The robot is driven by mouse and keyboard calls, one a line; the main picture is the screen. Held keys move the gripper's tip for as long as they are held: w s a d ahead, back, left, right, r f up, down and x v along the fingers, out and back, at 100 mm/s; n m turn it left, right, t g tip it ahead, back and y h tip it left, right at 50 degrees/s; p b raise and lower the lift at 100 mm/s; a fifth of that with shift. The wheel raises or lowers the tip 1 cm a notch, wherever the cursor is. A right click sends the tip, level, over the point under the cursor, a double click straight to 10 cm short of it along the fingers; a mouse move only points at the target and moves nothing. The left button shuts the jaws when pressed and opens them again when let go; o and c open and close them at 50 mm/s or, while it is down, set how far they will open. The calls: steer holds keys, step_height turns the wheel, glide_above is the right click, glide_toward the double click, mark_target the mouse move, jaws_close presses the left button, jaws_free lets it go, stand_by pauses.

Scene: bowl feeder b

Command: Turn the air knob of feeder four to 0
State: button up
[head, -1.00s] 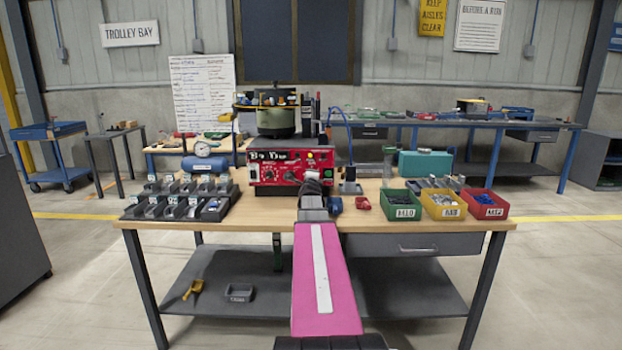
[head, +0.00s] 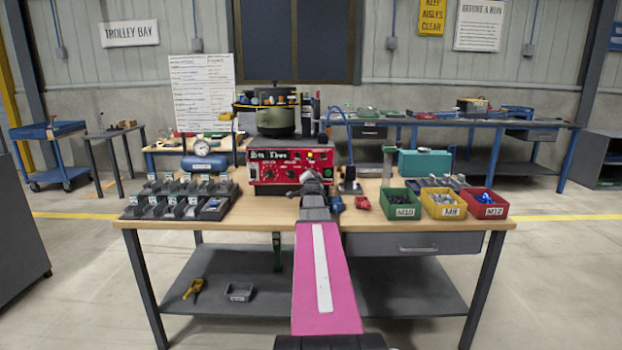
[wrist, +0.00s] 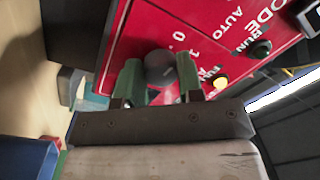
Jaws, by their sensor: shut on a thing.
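The feeder's red control panel (head: 262,174) stands at the middle of the bench, below the dark green bowl (head: 276,118). In the wrist view the red panel (wrist: 205,20) fills the upper middle, turned on its side. A round dark knob (wrist: 160,64) sits beside a printed 0 and 1. My gripper (wrist: 158,76) has its two green fingers shut on this knob, one on each side. The knob's pointer cannot be made out. In the head view my gripper (head: 312,184) is at the panel's lower right and hides that part. The feeder's number is not readable.
A dark selector (wrist: 260,48) and a lit yellow button (wrist: 220,82) are close by on the panel. Small grey bins (head: 180,200) stand left. Green (head: 399,204), yellow (head: 443,204) and red (head: 487,204) bins stand right. A red part (head: 361,202) lies nearby.

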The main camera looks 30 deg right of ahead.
steer(key=shift+n, duration=0.7)
steer(key=o, duration=0.9)
steer(key=v, duration=1.1)
steer(key=shift+d, duration=0.1)
